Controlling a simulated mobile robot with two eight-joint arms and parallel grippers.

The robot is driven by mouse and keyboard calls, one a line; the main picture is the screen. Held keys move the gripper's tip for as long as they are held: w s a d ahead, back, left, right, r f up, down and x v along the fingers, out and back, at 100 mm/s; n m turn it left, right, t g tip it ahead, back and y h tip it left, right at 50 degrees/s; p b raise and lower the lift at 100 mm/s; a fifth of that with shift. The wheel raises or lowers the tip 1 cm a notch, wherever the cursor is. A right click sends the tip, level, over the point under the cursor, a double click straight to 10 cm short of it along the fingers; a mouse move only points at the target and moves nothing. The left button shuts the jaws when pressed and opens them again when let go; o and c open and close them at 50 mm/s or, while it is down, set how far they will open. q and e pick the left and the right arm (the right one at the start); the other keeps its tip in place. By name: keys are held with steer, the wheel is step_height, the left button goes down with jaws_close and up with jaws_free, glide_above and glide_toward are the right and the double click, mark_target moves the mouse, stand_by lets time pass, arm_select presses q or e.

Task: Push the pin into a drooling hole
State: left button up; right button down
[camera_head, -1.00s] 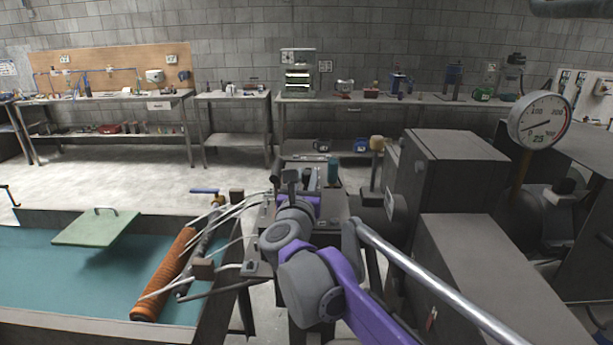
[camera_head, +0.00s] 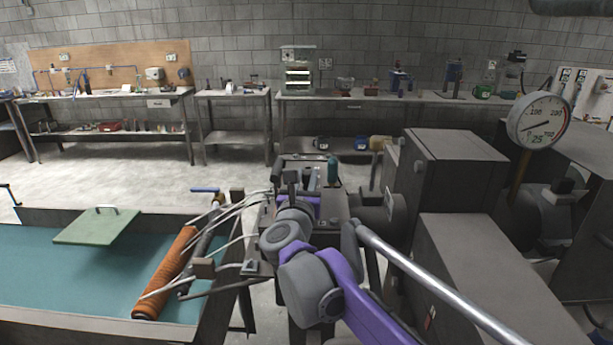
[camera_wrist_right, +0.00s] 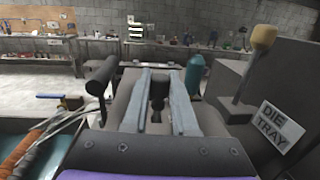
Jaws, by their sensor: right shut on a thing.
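My right gripper (camera_head: 312,180) reaches over the dark machine bench in the middle of the head view. In the right wrist view its two grey-blue fingers (camera_wrist_right: 158,92) are shut on a dark knobbed piece (camera_wrist_right: 157,88). I cannot tell whether this piece is the pin. An orange mesh tube (camera_head: 168,275) lies slanted beside a dark bar over the blue-green tank; it also shows in the right wrist view (camera_wrist_right: 22,150). Thin white strands run from the tube area toward the bench. No hole can be made out clearly. My left gripper is out of view.
The tank (camera_head: 60,270) with a green lidded board (camera_head: 95,226) fills the left. Large dark boxes (camera_head: 455,180) and a pressure gauge (camera_head: 540,120) stand close on the right. A teal bottle-shaped thing (camera_wrist_right: 194,74) and a black handle (camera_wrist_right: 101,78) flank the fingers.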

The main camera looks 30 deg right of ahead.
stand_by(0.4)
steer(key=c, duration=0.6)
jaws_free()
steer(key=v, duration=1.1)
steer(key=shift+d, duration=0.1)
